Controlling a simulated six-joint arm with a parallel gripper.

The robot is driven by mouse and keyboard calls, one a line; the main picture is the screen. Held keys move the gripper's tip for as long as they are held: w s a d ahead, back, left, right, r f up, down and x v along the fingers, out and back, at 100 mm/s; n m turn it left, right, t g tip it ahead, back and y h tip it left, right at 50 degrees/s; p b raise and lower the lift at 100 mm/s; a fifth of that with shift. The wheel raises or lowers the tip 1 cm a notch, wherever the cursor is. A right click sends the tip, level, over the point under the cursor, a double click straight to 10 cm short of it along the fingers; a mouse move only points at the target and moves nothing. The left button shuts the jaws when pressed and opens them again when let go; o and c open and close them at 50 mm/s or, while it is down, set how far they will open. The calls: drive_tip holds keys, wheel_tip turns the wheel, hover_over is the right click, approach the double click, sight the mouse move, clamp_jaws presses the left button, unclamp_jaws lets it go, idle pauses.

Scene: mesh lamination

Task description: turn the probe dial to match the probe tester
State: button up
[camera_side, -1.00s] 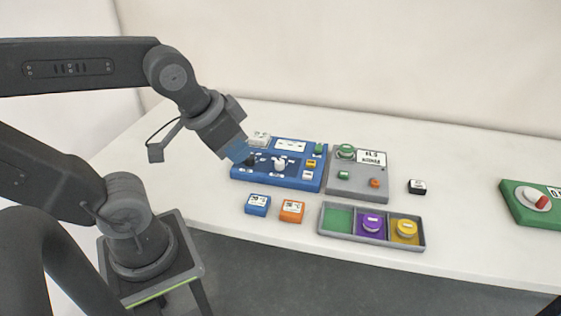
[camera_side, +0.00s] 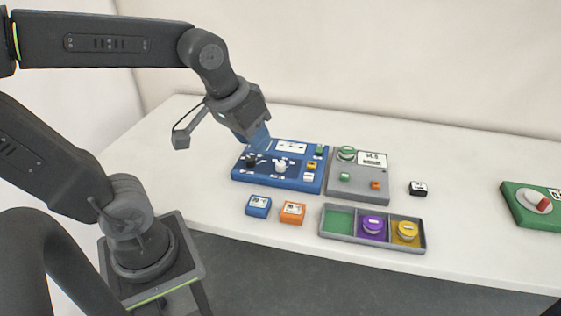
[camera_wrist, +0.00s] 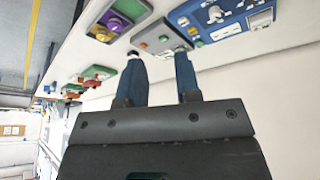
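Which panel is the probe dial and which the probe tester cannot be read. A blue panel (camera_side: 305,184) carries a black knob (camera_side: 251,160), a white knob (camera_side: 280,165) and a white display; it also shows in the wrist view (camera_wrist: 240,12). A grey panel (camera_side: 350,188) beside it has a green round knob (camera_side: 346,153) and a white label (camera_side: 372,160), too small to read surely. My gripper (camera_side: 262,145) is above the back of the blue panel, apart from the knobs. In the wrist view my gripper (camera_wrist: 157,52) has its blue fingers apart, with nothing held.
A tray (camera_side: 372,254) with green, purple and yellow compartments lies in front. Blue (camera_side: 258,206) and orange (camera_side: 292,212) blocks sit left of it. A black-and-white block (camera_side: 418,188) and a green panel with a red-handled dial (camera_side: 525,212) are to the right. The table between them is clear.

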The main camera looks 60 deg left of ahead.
drive_tip(key=o, duration=0.4)
drive_tip(key=w+a+n, duration=0.2)
drive_tip(key=w+a+f+n+g, duration=0.1)
drive_tip(key=w+a+n, duration=0.1)
drive_tip(key=w, duration=0.1)
drive_tip(key=w+a+n+g, duration=0.1)
drive_tip(key=w+a+n, duration=0.1)
drive_tip(key=w, duration=0.1)
drive_tip(key=shift+w+a+f, duration=0.1)
drive_tip(key=shift+w+f, duration=0.05)
drive_tip(key=shift+f, duration=0.1)
drive_tip(key=n+g, duration=0.3)
drive_tip(key=n, duration=0.4)
hover_over(281, 162)
wheel_tip(281, 162, down, 6)
drive_tip(key=f, duration=0.1)
wheel_tip(281, 162, down, 13)
drive_tip(key=shift+f, duration=0.15)
drive_tip(key=c, duration=0.9)
